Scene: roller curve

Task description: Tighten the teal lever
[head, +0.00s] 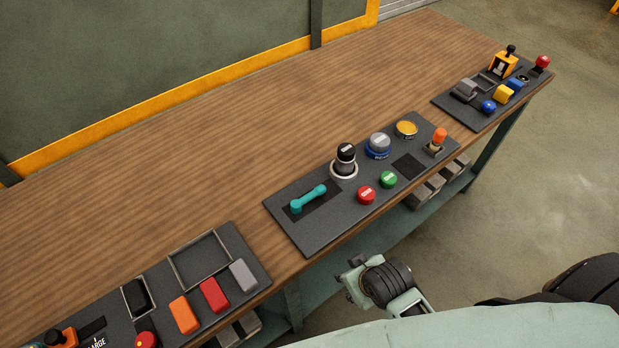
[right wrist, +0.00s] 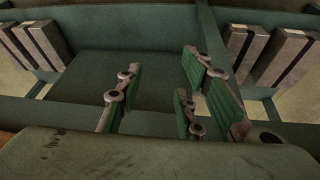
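The teal lever (head: 308,199) lies on the dark middle panel (head: 300,236), near its left end. Its handle points toward the upper right, with its round hub at the lower left. My right gripper (head: 352,279) is in front of the bench edge, below and right of the lever and apart from it. In the right wrist view, the right gripper's fingers (right wrist: 165,88) with green pads are spread apart with nothing between them. The lever does not show in that view. My left gripper is not in view.
The middle panel also carries a black knob (head: 345,157), a red button (head: 366,195), a green button (head: 388,179) and an orange-tipped switch (head: 439,138). Other control panels lie at left (head: 245,253) and far right (head: 470,121). Bare wooden bench top (head: 200,170) lies behind them.

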